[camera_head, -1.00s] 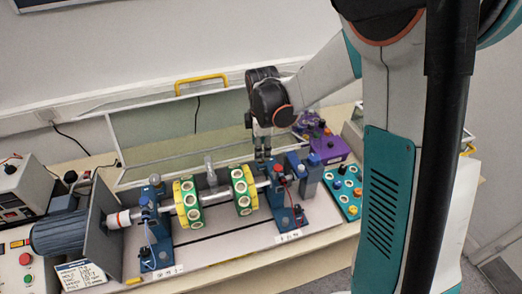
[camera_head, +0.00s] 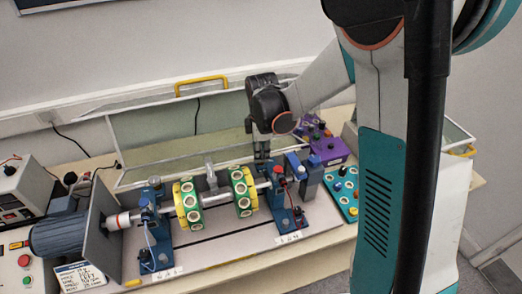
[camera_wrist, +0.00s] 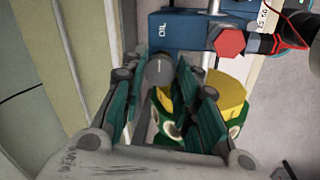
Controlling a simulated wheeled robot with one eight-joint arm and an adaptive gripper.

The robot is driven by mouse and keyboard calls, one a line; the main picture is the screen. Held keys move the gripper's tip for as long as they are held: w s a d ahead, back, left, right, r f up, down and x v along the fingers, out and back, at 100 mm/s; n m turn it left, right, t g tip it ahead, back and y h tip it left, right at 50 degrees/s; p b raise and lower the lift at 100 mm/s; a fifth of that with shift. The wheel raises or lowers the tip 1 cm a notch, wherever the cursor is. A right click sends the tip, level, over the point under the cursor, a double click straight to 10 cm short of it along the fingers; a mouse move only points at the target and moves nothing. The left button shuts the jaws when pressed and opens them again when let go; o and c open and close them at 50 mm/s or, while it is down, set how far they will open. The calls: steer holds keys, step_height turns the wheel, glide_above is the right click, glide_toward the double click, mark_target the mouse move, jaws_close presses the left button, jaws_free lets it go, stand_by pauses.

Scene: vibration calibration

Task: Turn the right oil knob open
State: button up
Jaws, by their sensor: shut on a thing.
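The right bearing stand (camera_head: 290,218) is blue and stands at the right end of the shaft. In the wrist view its blue block (camera_wrist: 180,32) carries the word OIL, with a round grey oil knob (camera_wrist: 160,70) beside it. My gripper (camera_wrist: 157,78) is shut on the oil knob, with a finger on each side. In the head view my gripper (camera_head: 262,155) points down at the back of the right stand, and the knob is hidden there. How far the knob is turned cannot be told.
A red hexagonal cap (camera_wrist: 229,42) and a red-and-black lead are close to the block. Yellow-green discs (camera_head: 244,190) sit on the shaft just left. A purple box (camera_head: 330,151) and a teal panel (camera_head: 343,195) stand to the right. The clear guard (camera_head: 150,130) lies behind.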

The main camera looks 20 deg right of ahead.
steer(key=m+b, duration=0.1)
steer(key=m, duration=0.3)
steer(key=shift+a+f+m+h, duration=0.1)
steer(key=shift+m+h, duration=0.2)
steer(key=shift+m, duration=0.1)
steer(key=m+b, duration=0.1)
steer(key=m, duration=0.3)
steer(key=shift+w+m+g, duration=0.1)
steer(key=shift+m+g, duration=0.2)
steer(key=m+b, duration=0.1)
steer(key=m, duration=0.3)
steer(key=shift+w+m+g+b, duration=0.1)
steer(key=shift+m+g+b, duration=0.3)
steer(key=shift+m, duration=1.7)
steer(key=o, duration=1.1)
